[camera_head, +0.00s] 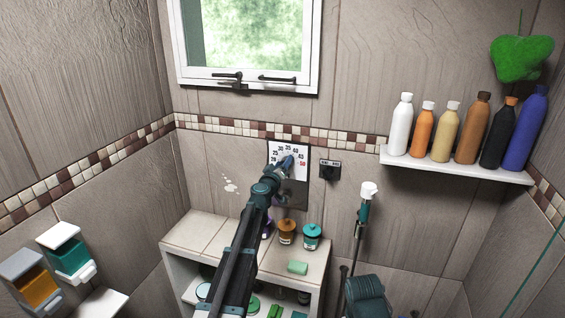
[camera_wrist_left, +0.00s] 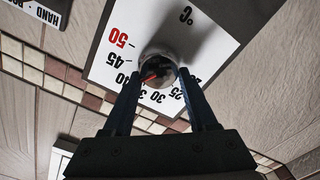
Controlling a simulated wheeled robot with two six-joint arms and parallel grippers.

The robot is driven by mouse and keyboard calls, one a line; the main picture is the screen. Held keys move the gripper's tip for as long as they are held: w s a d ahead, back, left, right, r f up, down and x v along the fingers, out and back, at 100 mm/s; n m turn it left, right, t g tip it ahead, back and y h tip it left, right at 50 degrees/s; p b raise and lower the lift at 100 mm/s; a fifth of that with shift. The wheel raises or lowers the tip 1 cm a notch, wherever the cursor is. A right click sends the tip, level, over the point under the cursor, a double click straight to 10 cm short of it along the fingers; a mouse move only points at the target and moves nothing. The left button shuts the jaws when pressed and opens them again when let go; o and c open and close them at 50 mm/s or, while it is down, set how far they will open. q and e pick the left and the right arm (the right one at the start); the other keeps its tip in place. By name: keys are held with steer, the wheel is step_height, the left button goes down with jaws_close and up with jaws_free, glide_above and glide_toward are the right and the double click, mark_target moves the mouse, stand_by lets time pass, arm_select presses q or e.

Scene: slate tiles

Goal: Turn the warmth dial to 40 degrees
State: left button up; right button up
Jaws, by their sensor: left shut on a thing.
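The warmth dial is a white plate (camera_head: 301,172) on the tiled wall with numbers in an arc up to a red 50. In the left wrist view the plate (camera_wrist_left: 205,40) shows a round dark, shiny knob (camera_wrist_left: 158,66) in its middle. My left gripper (camera_head: 287,163) reaches the dial from the front. Its fingers (camera_wrist_left: 157,80) are shut on the knob from both sides. A red mark on the knob points toward the lower left, roughly the 35 to 40 side; the exact reading cannot be told. My right gripper is not in view.
A second control with a dark knob (camera_head: 329,171) is right of the dial. A white shelf (camera_head: 450,168) holds several bottles. Below stands a cabinet (camera_head: 190,236) with an amber jar (camera_head: 287,231) and a teal jar (camera_head: 311,236). Dispensers (camera_head: 70,258) hang at left.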

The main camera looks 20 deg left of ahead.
arm_select(q)
steer(key=shift+d, duration=0.45)
steer(key=o, duration=1.4)
steer(key=shift+d+r, duration=0.1)
steer(key=shift+d, duration=0.1)
steer(key=shift+a, duration=0.25)
steer(key=shift+s, duration=0.15)
steer(key=s, duration=0.9)
steer(key=s+r+p, duration=0.1)
steer(key=s, duration=0.3)
steer(key=shift+s+a, duration=0.2)
steer(key=shift+s, duration=0.05)
steer(key=shift+f, duration=0.1)
